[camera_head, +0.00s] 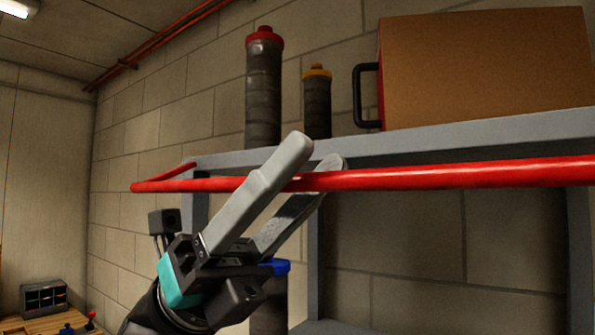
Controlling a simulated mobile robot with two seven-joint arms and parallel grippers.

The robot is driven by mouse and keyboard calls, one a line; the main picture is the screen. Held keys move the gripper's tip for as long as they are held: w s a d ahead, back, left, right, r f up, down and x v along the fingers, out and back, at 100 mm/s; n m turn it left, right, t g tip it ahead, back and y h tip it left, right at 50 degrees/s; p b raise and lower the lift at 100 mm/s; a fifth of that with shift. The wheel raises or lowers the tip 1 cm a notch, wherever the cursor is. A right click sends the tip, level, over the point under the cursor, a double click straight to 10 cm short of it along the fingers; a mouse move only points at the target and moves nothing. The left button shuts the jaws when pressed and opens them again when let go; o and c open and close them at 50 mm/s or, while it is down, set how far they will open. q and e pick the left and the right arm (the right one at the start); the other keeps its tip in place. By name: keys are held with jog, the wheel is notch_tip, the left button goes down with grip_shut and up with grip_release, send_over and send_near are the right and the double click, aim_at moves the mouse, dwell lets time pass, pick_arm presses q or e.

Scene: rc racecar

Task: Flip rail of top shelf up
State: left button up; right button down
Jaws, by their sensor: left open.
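The red rail (440,176) runs across the front of the grey top shelf (455,141), at about the height of the shelf edge or a little below it. Its left end bends back toward the shelf's left corner. My left gripper (318,155) comes from below, with its two grey fingers pointing up and right. The fingers are open, and the rail passes between them in the picture. The near finger covers part of the rail. I cannot tell whether either finger touches it. My right gripper is not in view.
On the top shelf stand a dark canister with a red cap (263,90), a smaller one with a yellow cap (317,105) and a brown case (485,68) with a black handle. A blue-capped canister (270,305) is below, behind my gripper. Open room lies left of the shelf.

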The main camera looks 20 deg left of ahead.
pick_arm(q)
jog(key=shift+c, duration=0.3)
grip_shut()
dwell(1.0)
